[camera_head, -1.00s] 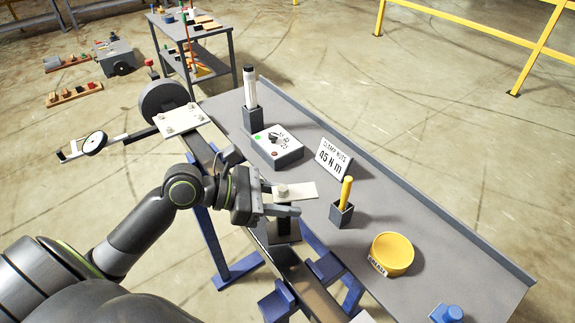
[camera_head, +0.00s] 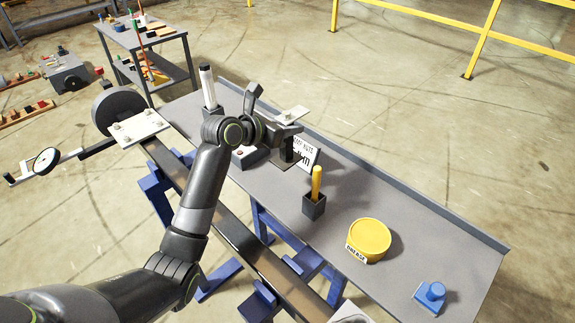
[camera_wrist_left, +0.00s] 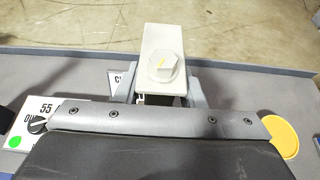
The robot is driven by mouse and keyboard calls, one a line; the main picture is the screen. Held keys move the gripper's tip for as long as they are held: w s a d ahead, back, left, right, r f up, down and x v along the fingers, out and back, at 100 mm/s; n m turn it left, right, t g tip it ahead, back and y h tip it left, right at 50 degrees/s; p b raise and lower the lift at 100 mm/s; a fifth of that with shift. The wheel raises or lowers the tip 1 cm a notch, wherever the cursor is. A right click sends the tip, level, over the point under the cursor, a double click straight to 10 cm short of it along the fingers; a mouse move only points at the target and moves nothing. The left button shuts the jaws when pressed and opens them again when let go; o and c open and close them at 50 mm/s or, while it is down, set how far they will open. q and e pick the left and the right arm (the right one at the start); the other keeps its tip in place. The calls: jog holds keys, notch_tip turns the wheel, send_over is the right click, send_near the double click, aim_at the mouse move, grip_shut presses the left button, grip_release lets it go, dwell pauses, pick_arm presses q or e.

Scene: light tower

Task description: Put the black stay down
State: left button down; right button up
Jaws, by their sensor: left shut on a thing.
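My left gripper (camera_head: 287,130) is shut on the black stay (camera_head: 286,151), a dark upright block with a pale plate (camera_head: 292,114) and hex nut on top. The gripper is over the grey bench (camera_head: 385,210), in front of the torque sign. I cannot tell whether the stay's foot touches the bench. My right gripper is not in view.
The sign (camera_head: 311,156) and control box (camera_head: 247,157) are partly hidden close by. A holder with a yellow marker (camera_head: 314,205), a grease tin (camera_head: 368,238) and a blue piece (camera_head: 431,295) stand to the right. A long dark rail (camera_head: 245,245) runs in front. Bare bench lies between them.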

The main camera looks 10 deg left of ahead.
aim_at(283, 156)
pick_arm(q)
notch_tip(283, 156, down, 10)
jog(key=shift+w+r, duration=0.1)
jog(key=shift+r, duration=0.1)
jog(key=shift+d+f, duration=0.1)
dwell(0.3)
jog(key=c, duration=0.9)
grip_release()
jog(key=shift+f, duration=0.1)
jog(key=v, duration=1.2)
